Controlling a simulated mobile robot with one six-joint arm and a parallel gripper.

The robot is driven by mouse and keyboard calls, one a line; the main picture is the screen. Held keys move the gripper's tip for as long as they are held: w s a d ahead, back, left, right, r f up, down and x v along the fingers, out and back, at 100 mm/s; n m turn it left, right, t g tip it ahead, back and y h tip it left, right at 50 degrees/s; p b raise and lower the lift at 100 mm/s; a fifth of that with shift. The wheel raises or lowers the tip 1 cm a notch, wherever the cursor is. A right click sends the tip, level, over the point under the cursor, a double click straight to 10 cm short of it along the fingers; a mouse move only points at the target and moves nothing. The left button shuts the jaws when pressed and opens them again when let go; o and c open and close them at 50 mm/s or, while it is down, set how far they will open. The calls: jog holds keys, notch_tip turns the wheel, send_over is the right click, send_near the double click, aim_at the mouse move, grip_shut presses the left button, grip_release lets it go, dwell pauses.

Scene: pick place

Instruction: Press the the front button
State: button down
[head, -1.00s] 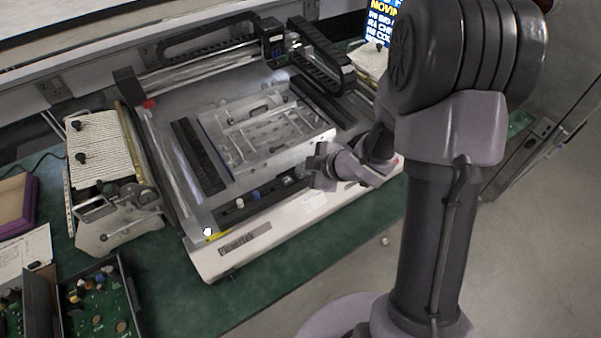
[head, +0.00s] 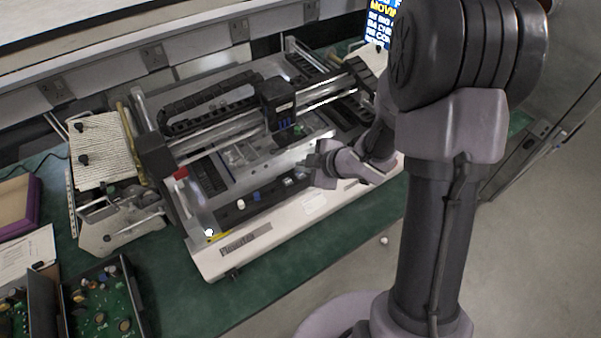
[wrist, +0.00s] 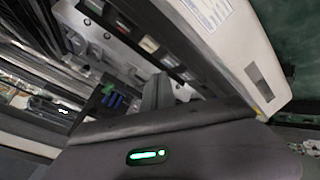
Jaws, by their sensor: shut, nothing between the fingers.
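The grey and white benchtop machine (head: 222,260) sits on the green table, with a dark control strip along its front. On that strip are a white knob (head: 240,204) and a blue knob (head: 256,196). A small round white-topped part (head: 209,232) sits at the front left corner. I cannot tell which of these is the front button. My gripper (head: 322,165) is over the machine's front edge, to the right of the knobs, and looks shut and empty. In the wrist view, the fingers (wrist: 165,92) point toward the control strip (wrist: 150,45); contact cannot be told.
A black gantry head (head: 278,100) on rails spans the machine just behind my gripper. A ribbed pad (head: 95,150) and a dark tray of circuit boards (head: 100,300) lie to the left. A screen (head: 381,25) stands behind. Open floor lies to the right.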

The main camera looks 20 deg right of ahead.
aim_at(303, 176)
jog(key=shift+r+p, duration=2.4)
jog(key=shift+r, duration=0.25)
jog(key=shift+f, duration=0.1)
jog(key=s+d+r+m+h+b, duration=0.65)
jog(key=r+m, duration=0.25)
jog(key=m, duration=0.2)
jog(key=s+a+m+g+y+b, duration=0.1)
jog(key=s+a+m, duration=0.3)
jog(key=s, duration=0.5)
jog(key=s+a+m+g+y+b, duration=0.1)
jog(key=s+a+m+y+b, duration=0.2)
jog(key=s+a, duration=0.4)
jog(key=shift+s+r+m+b, duration=0.35)
jog(key=shift+s+m, duration=0.35)
jog(key=shift+s, duration=0.25)
